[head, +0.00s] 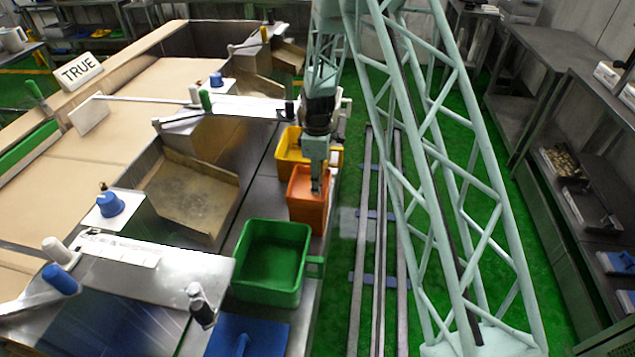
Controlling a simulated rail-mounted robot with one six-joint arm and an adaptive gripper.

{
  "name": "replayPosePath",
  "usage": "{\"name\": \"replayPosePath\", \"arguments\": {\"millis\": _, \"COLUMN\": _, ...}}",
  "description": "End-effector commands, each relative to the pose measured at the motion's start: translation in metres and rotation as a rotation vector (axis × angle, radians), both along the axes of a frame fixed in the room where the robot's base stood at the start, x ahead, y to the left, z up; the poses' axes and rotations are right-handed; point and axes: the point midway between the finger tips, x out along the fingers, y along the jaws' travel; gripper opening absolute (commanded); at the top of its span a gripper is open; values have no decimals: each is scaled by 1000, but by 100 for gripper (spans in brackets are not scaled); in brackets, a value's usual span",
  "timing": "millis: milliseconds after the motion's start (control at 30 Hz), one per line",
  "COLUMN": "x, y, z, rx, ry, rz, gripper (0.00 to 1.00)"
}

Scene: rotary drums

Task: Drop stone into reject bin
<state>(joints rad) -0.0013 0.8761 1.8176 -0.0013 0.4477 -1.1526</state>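My gripper (316,186) points down at the orange bin (307,215), and its tip overlaps the bin's opening in the picture. I cannot tell how far inside the bin or above it the tip is. The fingers are too small to show whether they are open or shut. I see no stone; one in the fingers or in the orange bin would be hidden. A yellow bin (286,150) stands behind the orange one, partly covered by my arm. A green bin (272,262) stands in front and looks empty. No bin has a readable reject label.
A metal tray (187,200) lies left of the bins. A blue panel (247,337) is at the near edge. Knobs and levers, such as a blue knob (110,204), stand on the left machine. Rails (380,270) run along the green floor to the right. Shelves (590,170) line the right wall.

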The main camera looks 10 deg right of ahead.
Motion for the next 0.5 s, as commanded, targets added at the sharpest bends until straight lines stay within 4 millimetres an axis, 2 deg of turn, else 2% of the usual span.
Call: {"name": "replayPosePath", "arguments": {"millis": 500, "x": 0, "y": 0, "z": 4, "rx": 0, "ry": 1, "rz": 0, "gripper": 29}}
